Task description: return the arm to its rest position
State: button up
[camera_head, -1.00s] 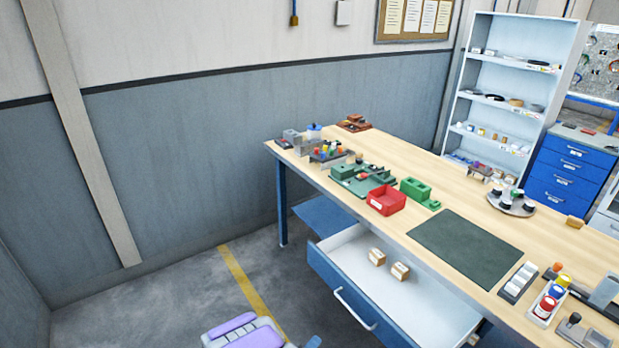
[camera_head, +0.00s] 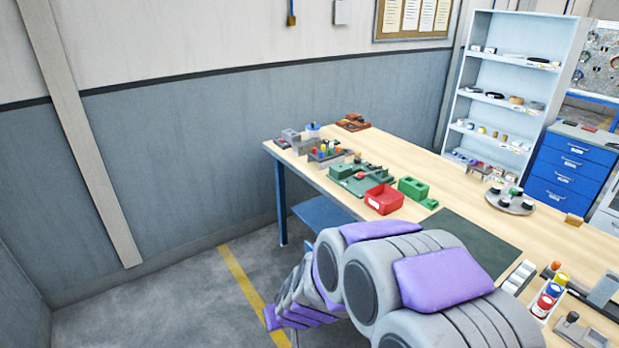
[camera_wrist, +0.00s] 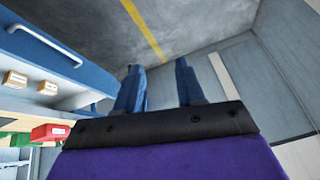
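My arm, grey with purple pads, fills the lower middle of the head view, folded in front of the workbench (camera_head: 455,195). My gripper (camera_wrist: 160,86) shows in the wrist view with its two blue fingers apart and nothing between them. It is in the air, with floor and wall beyond it. I cannot make out the gripper's fingers in the head view.
A red bin (camera_head: 384,199) and dark green mat (camera_head: 470,238) are on the bench. The floor at left is clear.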

jog(key=s+d+r+m+g+h, duration=0.1)
jog(key=s+d+r+g, duration=0.1)
jog(key=s+d+r, duration=0.2)
jog(key=s+d+r+m+g+h, duration=0.1)
jog(key=s+d+r, duration=0.4)
jog(key=s+d, duration=0.5)
jog(key=s+d+r+m+g+h, duration=0.1)
jog(key=s+d, duration=0.6)
jog(key=s, duration=0.9)
notch_tip(320, 180, up, 4)
jog(key=shift+s+f+m+g, duration=0.15)
jog(key=shift+m+g, duration=0.55)
jog(key=shift+g, duration=0.4)
jog(key=shift+d, duration=0.25)
jog(key=shift+d, duration=0.15)
jog(key=shift+a, duration=0.3)
